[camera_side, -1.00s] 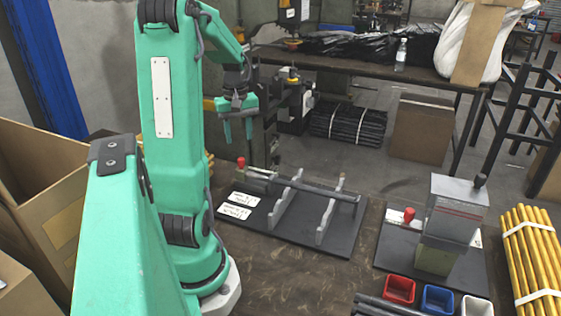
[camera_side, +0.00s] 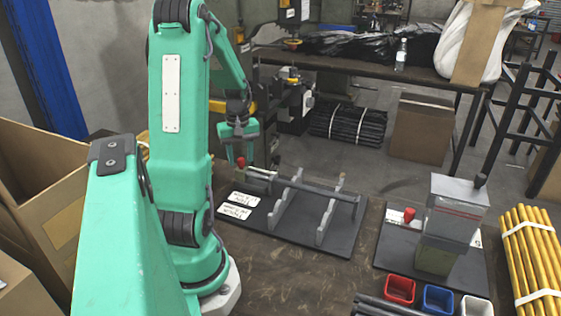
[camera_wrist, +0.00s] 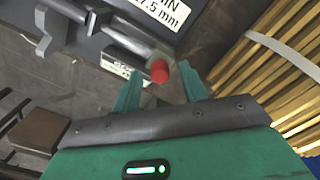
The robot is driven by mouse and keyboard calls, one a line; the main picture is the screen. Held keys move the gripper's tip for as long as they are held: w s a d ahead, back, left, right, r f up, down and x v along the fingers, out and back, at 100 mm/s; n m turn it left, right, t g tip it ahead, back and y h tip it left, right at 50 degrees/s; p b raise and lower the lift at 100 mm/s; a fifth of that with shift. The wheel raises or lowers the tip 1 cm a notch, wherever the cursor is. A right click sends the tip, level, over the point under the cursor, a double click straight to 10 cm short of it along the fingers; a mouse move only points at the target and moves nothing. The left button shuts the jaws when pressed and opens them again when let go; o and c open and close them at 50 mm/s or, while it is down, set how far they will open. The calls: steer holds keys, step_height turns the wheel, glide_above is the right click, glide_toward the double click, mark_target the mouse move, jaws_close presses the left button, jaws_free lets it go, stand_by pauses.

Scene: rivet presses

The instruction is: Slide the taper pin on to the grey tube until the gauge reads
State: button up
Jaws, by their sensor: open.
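A red knob (camera_side: 241,162) sits at the left end of a grey rod, which I take for the taper pin (camera_side: 261,175). The pin lies in line with the grey tube (camera_side: 325,190), which rests across upright grey brackets on a black base plate. Whether pin and tube touch is not clear. My gripper (camera_side: 239,157) is open at the red knob end. In the wrist view my open fingers (camera_wrist: 159,70) stand either side of the red knob (camera_wrist: 160,71), with no visible grip on it. No gauge reading is legible.
White labels (camera_side: 238,205) lie on the base plate. To the right stands a press-like device (camera_side: 450,225) on another black plate, with a red knob (camera_side: 408,215). Red (camera_side: 399,290), blue (camera_side: 437,299) and white bins stand in front. Yellow rods (camera_side: 535,250) lie far right.

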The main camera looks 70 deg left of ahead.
steer(key=c, duration=0.8)
steer(key=shift+o, duration=0.2)
steer(key=shift+w+d+r, duration=0.1)
steer(key=shift+w+d, duration=0.8)
steer(key=shift+w, duration=0.1)
steer(key=o, duration=0.8)
steer(key=shift+c, duration=0.2)
